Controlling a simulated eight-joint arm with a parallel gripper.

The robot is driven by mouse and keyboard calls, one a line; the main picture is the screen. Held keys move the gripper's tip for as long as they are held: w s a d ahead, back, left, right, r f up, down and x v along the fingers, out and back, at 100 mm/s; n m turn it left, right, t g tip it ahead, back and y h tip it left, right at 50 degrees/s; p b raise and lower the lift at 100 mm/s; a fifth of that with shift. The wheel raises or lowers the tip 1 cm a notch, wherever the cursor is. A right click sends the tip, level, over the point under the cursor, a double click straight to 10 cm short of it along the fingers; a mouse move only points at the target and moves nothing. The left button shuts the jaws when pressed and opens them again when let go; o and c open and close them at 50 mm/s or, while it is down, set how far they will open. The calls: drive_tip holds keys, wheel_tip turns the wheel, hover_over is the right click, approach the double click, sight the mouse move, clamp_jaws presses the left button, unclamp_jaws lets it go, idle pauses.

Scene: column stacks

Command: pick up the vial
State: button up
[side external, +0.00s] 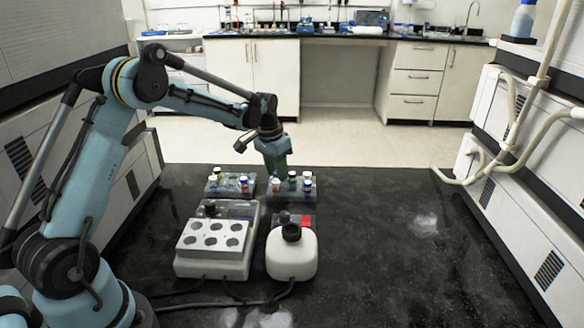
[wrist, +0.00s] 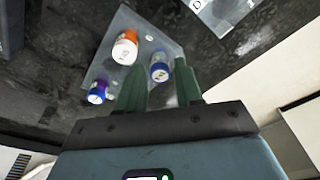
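Several small capped vials stand in two flat grey racks, a left rack (side external: 218,193) and a right rack (side external: 301,196). My gripper (side external: 277,170) points down beside the right rack's back left part, its fingers close together in outline from this side. In the wrist view, the two green fingers of my gripper (wrist: 158,72) are apart. A blue-capped vial (wrist: 160,72) shows in the gap at the fingertips; I cannot tell whether they touch it. An orange-capped vial (wrist: 125,48) and a purple-blue-capped vial (wrist: 97,92) stand in the same rack (wrist: 140,20). Which vial is meant is not clear.
A white block with round wells (side external: 215,237) and a white bottle with a black cap (side external: 291,256) stand in front of the racks. Cables lie along the front of the dark table (side external: 400,240). The table's right part is clear.

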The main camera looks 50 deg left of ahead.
clamp_jaws()
drive_tip(key=shift+r, duration=0.55)
drive_tip(key=r, duration=0.3)
drive_tip(key=shift+d+r, duration=0.25)
drive_tip(key=shift+d, duration=0.1)
drive_tip(key=s+d+r, duration=0.2)
drive_tip(key=d+r, duration=0.4)
drive_tip(key=d, duration=0.4)
drive_tip(key=shift+s+d+r, duration=0.2)
drive_tip(key=shift+s+d, duration=0.1)
drive_tip(key=shift+d, duration=0.05)
